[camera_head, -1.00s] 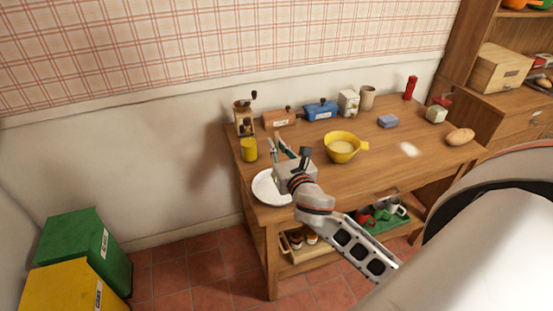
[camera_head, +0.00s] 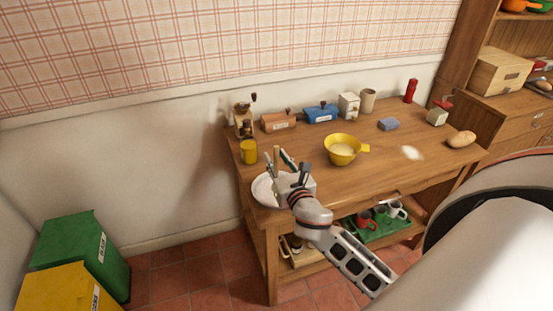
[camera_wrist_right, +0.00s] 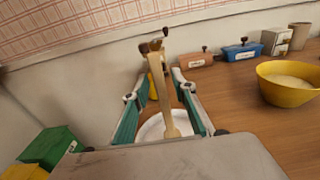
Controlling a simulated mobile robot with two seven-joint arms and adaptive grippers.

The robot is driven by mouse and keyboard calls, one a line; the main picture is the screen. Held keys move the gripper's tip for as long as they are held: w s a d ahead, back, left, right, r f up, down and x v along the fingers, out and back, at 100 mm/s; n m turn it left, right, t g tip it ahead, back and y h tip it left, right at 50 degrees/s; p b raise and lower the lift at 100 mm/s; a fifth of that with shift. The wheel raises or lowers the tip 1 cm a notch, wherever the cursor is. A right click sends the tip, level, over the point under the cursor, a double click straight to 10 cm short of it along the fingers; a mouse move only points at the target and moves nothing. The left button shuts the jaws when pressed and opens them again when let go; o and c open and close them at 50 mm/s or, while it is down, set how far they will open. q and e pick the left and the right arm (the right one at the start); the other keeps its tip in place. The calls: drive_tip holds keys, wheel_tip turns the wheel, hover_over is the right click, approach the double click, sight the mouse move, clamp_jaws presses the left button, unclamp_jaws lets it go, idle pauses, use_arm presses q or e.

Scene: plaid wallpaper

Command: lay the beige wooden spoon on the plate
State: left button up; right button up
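The white plate (camera_head: 262,191) lies at the near left corner of the wooden table. My right gripper (camera_head: 279,160) is over the plate. In the right wrist view its green fingers (camera_wrist_right: 162,82) are spread apart. The beige wooden spoon (camera_wrist_right: 167,95) stands nearly upright between them, with a visible gap on either side. Its lower end appears to be over or on the plate (camera_wrist_right: 152,128); contact is hard to tell. The spoon also shows as a thin upright strip in the head view (camera_head: 276,158). My left gripper is out of view.
A yellow can (camera_head: 249,152) and a coffee grinder (camera_head: 243,122) stand behind the plate. A yellow bowl (camera_head: 342,149) is to the right. Boxes (camera_head: 278,121) line the back edge. The table between the bowl and the front edge is clear.

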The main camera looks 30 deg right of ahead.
drive_tip(key=shift+r, duration=0.25)
drive_tip(key=f+v, duration=0.1)
drive_tip(key=v, duration=1.1)
drive_tip(key=s+a+f+m+g+y, duration=0.2)
drive_tip(key=s+a+f+m, duration=0.2)
drive_tip(key=f+m, duration=0.4)
drive_tip(key=s+a+f+m+g+y, duration=0.2)
drive_tip(key=s+a+f+m, duration=0.2)
drive_tip(key=f+m, duration=0.4)
drive_tip(key=s+a+f+m+g+y, duration=0.2)
drive_tip(key=s+a+f+m, duration=0.3)
drive_tip(key=f+m, duration=0.4)
drive_tip(key=a+m+y, duration=0.1)
drive_tip(key=m, duration=0.3)
drive_tip(key=shift+b, duration=0.35)
drive_tip(key=shift+r, duration=0.1)
